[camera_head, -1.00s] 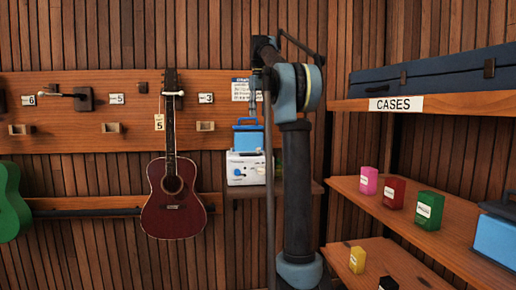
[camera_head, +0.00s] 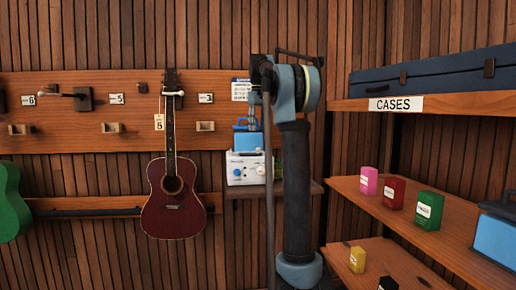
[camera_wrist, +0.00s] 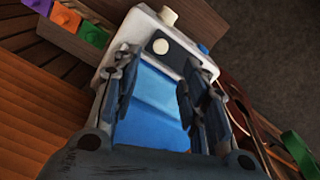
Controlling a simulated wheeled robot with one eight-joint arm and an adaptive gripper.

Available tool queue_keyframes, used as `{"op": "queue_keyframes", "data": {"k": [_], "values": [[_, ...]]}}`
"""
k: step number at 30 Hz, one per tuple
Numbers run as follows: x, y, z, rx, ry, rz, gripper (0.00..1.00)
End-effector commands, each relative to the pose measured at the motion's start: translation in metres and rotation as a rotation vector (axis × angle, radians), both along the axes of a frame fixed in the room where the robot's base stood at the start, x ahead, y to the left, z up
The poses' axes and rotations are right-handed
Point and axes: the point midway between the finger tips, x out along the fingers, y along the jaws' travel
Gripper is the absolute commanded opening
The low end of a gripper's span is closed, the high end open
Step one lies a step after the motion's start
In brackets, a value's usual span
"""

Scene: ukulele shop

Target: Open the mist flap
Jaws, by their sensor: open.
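A white box-shaped unit (camera_head: 245,168) with knobs on its front stands on a small shelf at the back wall. A blue part with a handle (camera_head: 247,139) sits at its top. In the wrist view the white body (camera_wrist: 193,58) shows a cream knob, a dark panel and a round pale button. A blue surface (camera_wrist: 152,95) lies between the fingers of my gripper (camera_wrist: 160,80). My gripper is open, with one finger on each side of the blue surface; I cannot tell whether they touch it. I cannot clearly make out which part is the mist flap.
A red ukulele (camera_head: 173,200) hangs left of the unit. Shelves on the right hold small coloured boxes (camera_head: 429,210), a blue container (camera_head: 496,237) and a dark case (camera_head: 437,75). In the wrist view coloured blocks (camera_wrist: 66,20) lie at upper left.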

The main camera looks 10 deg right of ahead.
Motion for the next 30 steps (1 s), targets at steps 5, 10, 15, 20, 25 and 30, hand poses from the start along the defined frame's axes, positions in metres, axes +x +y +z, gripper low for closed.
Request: {"op": "queue_keyframes", "data": {"k": [5, 10, 15, 20, 25, 30], "values": [[-0.001, 0.000, -0.029, 0.000, 0.000, 0.000, 0.40], [0.000, 0.000, -0.056, 0.000, 0.000, 0.000, 0.40], [0.000, 0.000, -0.078, 0.000, 0.000, 0.000, 0.40], [0.000, 0.000, -0.090, 0.000, 0.000, 0.000, 0.40], [-0.001, 0.000, -0.094, 0.000, 0.000, 0.000, 0.40], [0.000, 0.000, -0.094, 0.000, 0.000, 0.000, 0.40]]}}
